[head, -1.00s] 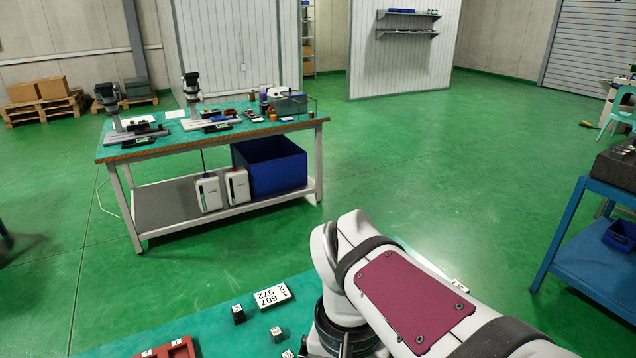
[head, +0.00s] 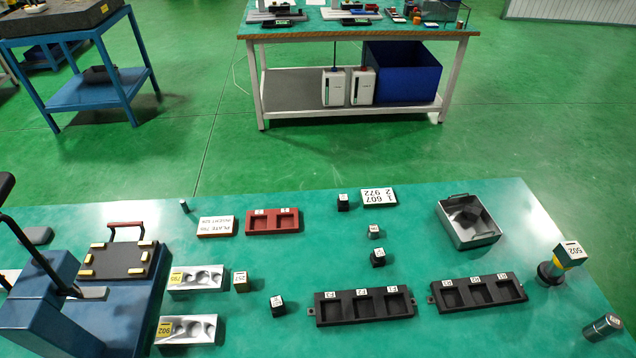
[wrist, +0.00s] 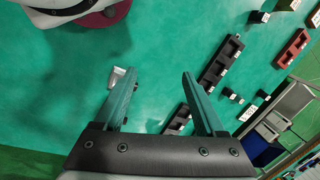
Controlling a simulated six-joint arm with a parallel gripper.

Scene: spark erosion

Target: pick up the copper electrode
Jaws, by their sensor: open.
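I see no block that is clearly the copper electrode. Several small labelled blocks stand on the green bench in the head view: a brownish-sided block (head: 241,282), a greyish block (head: 374,232), and dark blocks, one in the middle (head: 378,258) and one lower left (head: 278,305). Their labels are too small to read surely. My gripper (wrist: 157,84) shows in the wrist view, open, with nothing between its fingers. It points over bare green bench. A pale piece (wrist: 118,74) shows close beside the left finger's tip. The gripper is outside the head view.
Two black three-pocket trays (head: 364,307) (head: 478,294) lie at front centre and right. A red tray (head: 272,221), a metal bin (head: 468,222) and a yellow-and-black labelled tool (head: 561,262) stand around. A blue machine (head: 125,300) fills the left. Bench between is clear.

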